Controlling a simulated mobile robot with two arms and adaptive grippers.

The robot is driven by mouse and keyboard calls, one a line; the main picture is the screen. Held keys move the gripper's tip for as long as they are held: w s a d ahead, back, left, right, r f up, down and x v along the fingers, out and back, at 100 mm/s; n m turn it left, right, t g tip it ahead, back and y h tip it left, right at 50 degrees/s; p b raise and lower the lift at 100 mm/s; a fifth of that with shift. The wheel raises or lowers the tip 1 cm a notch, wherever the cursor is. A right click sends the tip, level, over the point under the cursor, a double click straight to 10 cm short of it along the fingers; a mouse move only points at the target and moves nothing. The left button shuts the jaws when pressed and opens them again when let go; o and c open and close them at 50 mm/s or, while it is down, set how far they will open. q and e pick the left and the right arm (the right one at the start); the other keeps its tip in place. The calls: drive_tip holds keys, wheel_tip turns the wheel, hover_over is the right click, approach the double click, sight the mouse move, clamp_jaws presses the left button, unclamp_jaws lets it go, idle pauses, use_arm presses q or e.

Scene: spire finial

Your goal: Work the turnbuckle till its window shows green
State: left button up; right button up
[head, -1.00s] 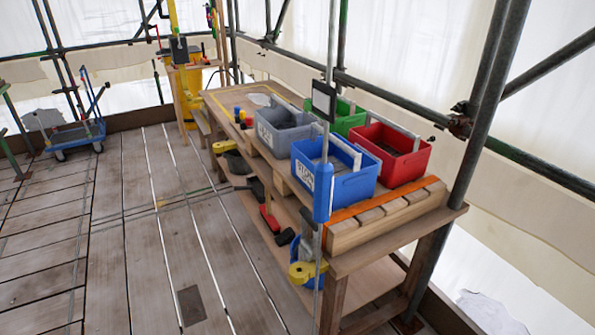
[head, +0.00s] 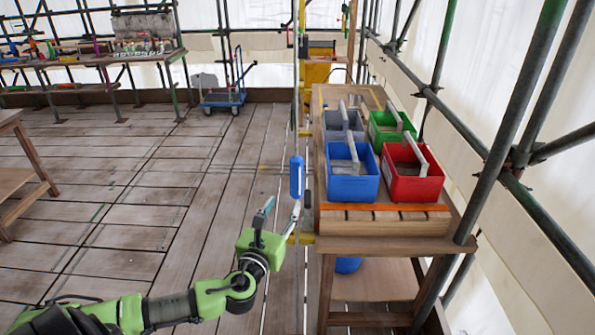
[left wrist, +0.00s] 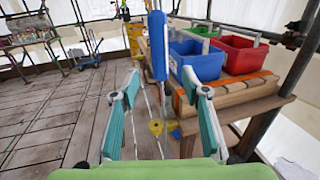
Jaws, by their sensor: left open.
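A blue sleeve (head: 297,177), which looks like the turnbuckle's body, stands upright on a thin vertical rod left of the workbench. It also shows in the left wrist view (left wrist: 158,45), just beyond the fingers and seen between them. I cannot make out a window or any green on it. My left gripper (head: 280,207), green with teal fingers, is open below and close to the sleeve. In the left wrist view its fingers (left wrist: 160,92) are spread wide with nothing gripped; whether either touches the rod is unclear. My right gripper is out of view.
The workbench (head: 400,228) holds blue (head: 352,187), red (head: 412,187), green (head: 390,135) and grey crates. Scaffold poles (head: 500,150) stand at right. A blue trolley (head: 223,98) stands farther back. The plank floor at left is mostly clear.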

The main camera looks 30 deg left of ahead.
sight(294, 181)
use_arm(q)
drive_tip(key=p+x, duration=0.2)
drive_tip(key=x, duration=1)
drive_tip(key=shift+w+a+r, duration=0.1)
drive_tip(key=shift+w+r, duration=0.05)
drive_tip(key=shift+x, duration=0.75)
drive_tip(key=c, duration=1.1)
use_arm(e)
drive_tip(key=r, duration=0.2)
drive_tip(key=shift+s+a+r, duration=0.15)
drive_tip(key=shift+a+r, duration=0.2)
